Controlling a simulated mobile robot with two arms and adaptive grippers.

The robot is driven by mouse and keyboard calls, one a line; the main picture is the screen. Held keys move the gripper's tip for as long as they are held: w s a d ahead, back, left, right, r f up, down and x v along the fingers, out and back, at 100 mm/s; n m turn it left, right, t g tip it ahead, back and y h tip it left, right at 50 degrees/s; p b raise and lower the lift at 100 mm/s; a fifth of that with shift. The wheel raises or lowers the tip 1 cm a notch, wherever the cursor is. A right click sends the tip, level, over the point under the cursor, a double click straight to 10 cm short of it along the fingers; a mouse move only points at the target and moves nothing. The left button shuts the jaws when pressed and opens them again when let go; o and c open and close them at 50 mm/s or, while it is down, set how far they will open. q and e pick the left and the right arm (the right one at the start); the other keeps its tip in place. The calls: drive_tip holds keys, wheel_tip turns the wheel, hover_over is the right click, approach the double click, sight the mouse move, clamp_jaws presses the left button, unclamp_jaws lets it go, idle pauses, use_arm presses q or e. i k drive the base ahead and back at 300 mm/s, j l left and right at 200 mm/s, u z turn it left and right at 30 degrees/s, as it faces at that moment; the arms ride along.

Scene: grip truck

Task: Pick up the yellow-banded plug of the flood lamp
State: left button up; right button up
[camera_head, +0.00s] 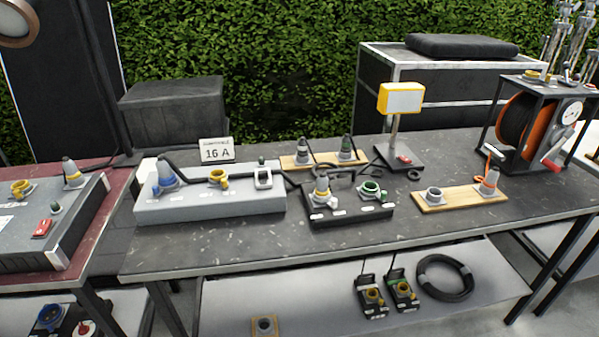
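The flood lamp (401,98) has a yellow frame and a pale panel, and stands on a dark base at the back of the middle table. Another grey plug with a yellow band (72,174) stands on the grey box (40,258) at the left. Dark cables run behind the boxes, and I cannot tell which plug is joined to the lamp. Neither of my grippers is in view.
A long grey box (210,207) holds a blue-banded plug (165,176). Wooden boards with fittings (462,201) and a cable reel (529,125) stand to the right. A sign (216,150) reads 16 A. The front strip of the dark table (400,235) is clear.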

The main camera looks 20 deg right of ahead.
sight(323, 187)
drive_tip(key=i+l+z, duration=0.25)
drive_tip(key=z, duration=0.2)
drive_tip(key=i+l+z, duration=0.3)
drive_tip(key=z, duration=0.2)
drive_tip(key=i, duration=0.05)
